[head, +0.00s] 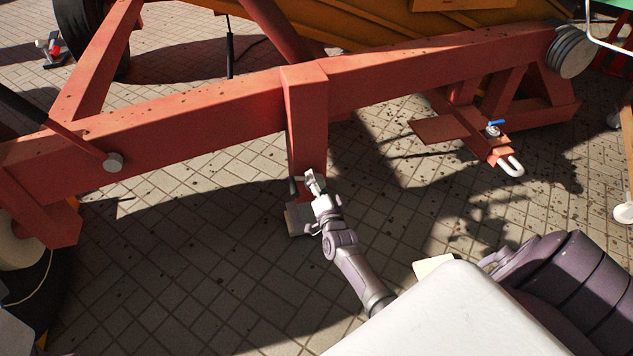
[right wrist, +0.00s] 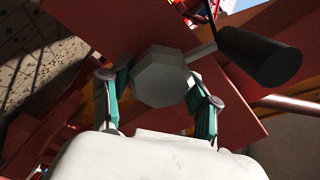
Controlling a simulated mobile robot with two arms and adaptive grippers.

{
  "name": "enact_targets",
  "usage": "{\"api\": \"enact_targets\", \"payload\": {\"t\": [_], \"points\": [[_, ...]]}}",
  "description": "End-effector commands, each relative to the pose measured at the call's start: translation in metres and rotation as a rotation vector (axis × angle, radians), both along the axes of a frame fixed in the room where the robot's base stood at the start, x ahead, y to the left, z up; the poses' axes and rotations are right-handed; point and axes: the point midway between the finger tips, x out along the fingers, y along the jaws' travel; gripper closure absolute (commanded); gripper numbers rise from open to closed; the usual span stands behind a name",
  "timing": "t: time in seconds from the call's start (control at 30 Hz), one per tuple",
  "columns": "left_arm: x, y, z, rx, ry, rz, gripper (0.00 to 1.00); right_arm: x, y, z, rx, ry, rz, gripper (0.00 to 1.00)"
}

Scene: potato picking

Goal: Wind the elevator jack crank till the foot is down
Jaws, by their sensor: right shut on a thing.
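The elevator jack is a red upright leg (head: 306,115) under the red frame beam. Its foot (head: 296,219) shows as a pale block at the bottom of the leg, low by the paving; I cannot tell whether it touches. My right gripper (head: 314,184) is at the lower part of the leg. In the right wrist view its two fingers close on the grey faceted hub of the crank (right wrist: 160,77). The crank's black handle (right wrist: 260,56) sticks out to the upper right, outside the fingers. My left gripper is not in view.
The red beam (head: 190,115) crosses above the paved floor (head: 200,270). A red hitch with a pale shackle (head: 511,166) stands to the right. A dark wheel (head: 92,35) is at the upper left. Paving to the left of my right arm is clear.

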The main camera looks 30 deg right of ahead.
Motion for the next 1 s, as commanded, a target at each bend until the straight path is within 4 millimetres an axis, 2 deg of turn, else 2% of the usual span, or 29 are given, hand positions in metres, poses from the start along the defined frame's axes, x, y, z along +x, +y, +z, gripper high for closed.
{"api": "enact_targets", "payload": {"t": [0.33,0.87,0.9,1.0], "points": [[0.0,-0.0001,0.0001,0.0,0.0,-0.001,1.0,0.0004,-0.0014,0.0007,0.121,-0.042,-0.001,1.0],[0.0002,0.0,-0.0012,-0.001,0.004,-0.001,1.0,0.0004,-0.0015,0.0007,0.141,-0.049,-0.001,1.0],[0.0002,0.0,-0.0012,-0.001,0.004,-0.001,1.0,0.0004,-0.0015,0.0007,0.141,-0.049,-0.001,0.32],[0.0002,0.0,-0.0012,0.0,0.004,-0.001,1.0,0.0004,-0.0014,0.0005,0.14,-0.048,-0.001,0.16]]}}
